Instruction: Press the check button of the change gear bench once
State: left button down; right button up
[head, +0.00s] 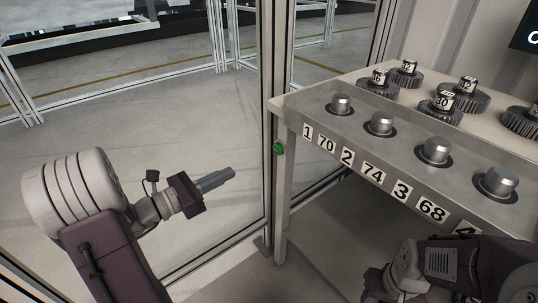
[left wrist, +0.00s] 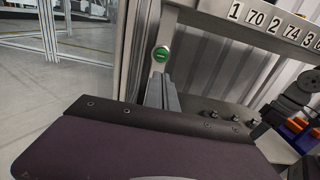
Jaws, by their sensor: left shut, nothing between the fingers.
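The green check button (head: 279,149) sits on the left side of the change gear bench (head: 285,185), just below its top and left of the number labels. It also shows in the left wrist view (left wrist: 161,55), just beyond my left fingertips. My left gripper (head: 232,171) is shut and empty, left of the button in the head view, with a gap between them. It points right toward the bench; its fingers also show in the left wrist view (left wrist: 162,88). My right arm shows at the lower right of the head view, but its fingers cannot be made out.
The bench top carries several metal posts (head: 380,123) along its front and numbered gears (head: 441,107) behind them. Number labels (head: 347,157) run along the front edge. A framed clear panel with an upright post (head: 273,100) stands beside the bench. The floor below is open.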

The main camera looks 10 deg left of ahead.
pick_arm(q)
jog(key=b, duration=0.1)
send_near(276, 151)
jog(key=x, duration=0.6)
jog(key=shift+d+r, duration=0.1)
jog(key=shift+w+d, duration=0.15)
jog(key=shift+w, duration=0.2)
